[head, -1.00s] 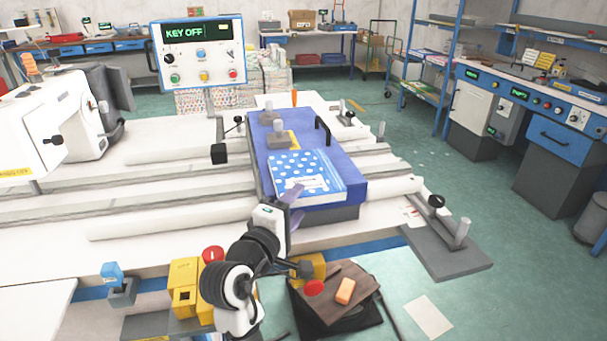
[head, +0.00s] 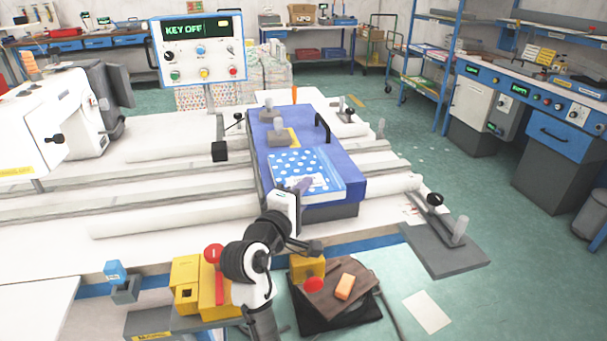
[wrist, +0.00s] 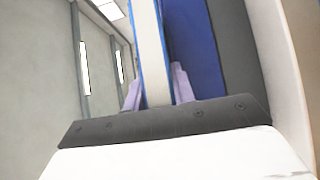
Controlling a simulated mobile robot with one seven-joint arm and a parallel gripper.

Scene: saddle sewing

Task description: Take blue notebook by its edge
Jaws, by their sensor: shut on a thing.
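The blue notebook (head: 292,162) has a light-blue cover with white dots and a pale label. It lies on the blue-purple saddle bed (head: 345,166) in the head view. My gripper (head: 303,186) is at its near edge. In the wrist view, my two lavender fingers (wrist: 157,93) stand on either side of the notebook's white page edge (wrist: 151,55), which has thin blue cover lines along it. The gripper is shut on this edge. My wrist hides part of the notebook's near side in the head view.
Grey clamp blocks (head: 279,135) sit on the bed behind the notebook, with a black handle (head: 322,128) at its right. A KEY OFF control panel (head: 199,50) stands at the back left. A brown board with an orange block (head: 345,286) lies at the front.

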